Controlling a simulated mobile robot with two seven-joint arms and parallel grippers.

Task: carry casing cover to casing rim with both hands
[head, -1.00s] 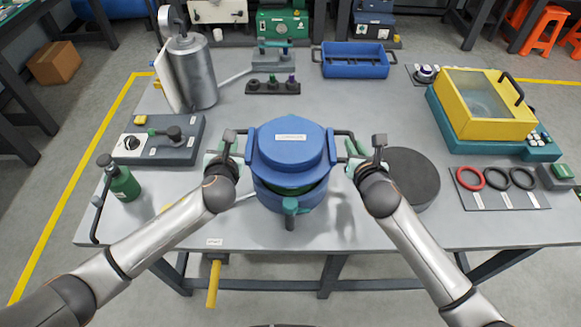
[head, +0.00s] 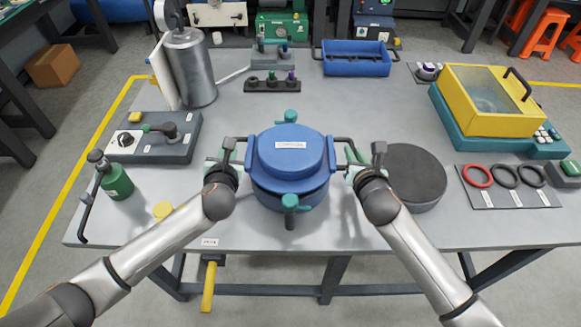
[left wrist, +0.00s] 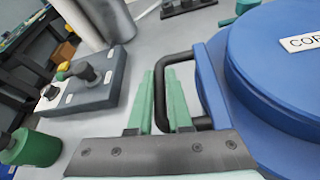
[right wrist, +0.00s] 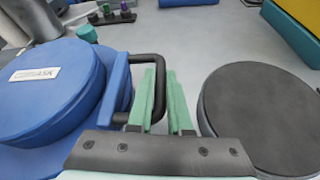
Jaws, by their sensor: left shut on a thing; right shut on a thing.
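The blue casing cover (head: 290,150), round with a white label and a black handle on each side, is level over the blue casing (head: 300,202). The casing's teal clamps show at the front (head: 290,203) and back (head: 291,115). The cover hides the rim; I cannot tell whether they touch. My left gripper (head: 227,152) is shut on the cover's left handle, which shows in the left wrist view (left wrist: 205,122). My right gripper (head: 353,156) is shut on the right handle, which shows in the right wrist view (right wrist: 143,58).
A dark round pad (head: 412,178) lies close to my right gripper. A grey fixture (head: 160,140) and green bottle (head: 117,180) stand left. Rings (head: 505,175) on a mat and a yellow-lidded box (head: 487,98) are right. The table behind the casing is mostly clear.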

